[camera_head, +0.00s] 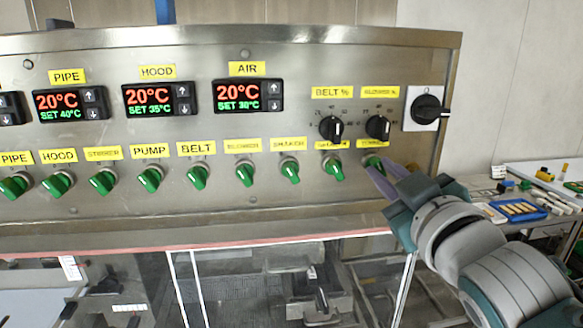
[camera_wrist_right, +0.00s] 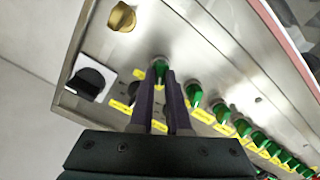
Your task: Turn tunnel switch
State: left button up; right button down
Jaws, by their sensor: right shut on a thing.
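The tunnel switch (camera_head: 370,161) is the rightmost green knob in the lower row of the steel control panel (camera_head: 330,55). Its yellow label (camera_head: 374,143) is partly hidden and too small to read surely. My right gripper (camera_head: 375,168) reaches in from the lower right, its purple fingers shut on this green knob. In the right wrist view the green knob (camera_wrist_right: 160,70) shows between the fingertips (camera_wrist_right: 163,80). How far the knob is turned is hard to tell. My left gripper is not in view.
Another green knob (camera_head: 334,169) sits just left of the gripped one. Black dials (camera_head: 331,128) and a black main switch (camera_head: 428,109) are above it. A side table (camera_head: 541,222) with small tools stands at the right. Glass doors lie below the panel.

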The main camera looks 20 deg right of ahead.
jog(key=c, duration=0.9)
grip_release()
jog(key=shift+s, duration=0.1)
jog(key=b+v, duration=0.4)
jog(key=v, duration=0.5)
jog(key=shift+s+a, duration=0.15)
jog(key=shift+s, duration=0.2)
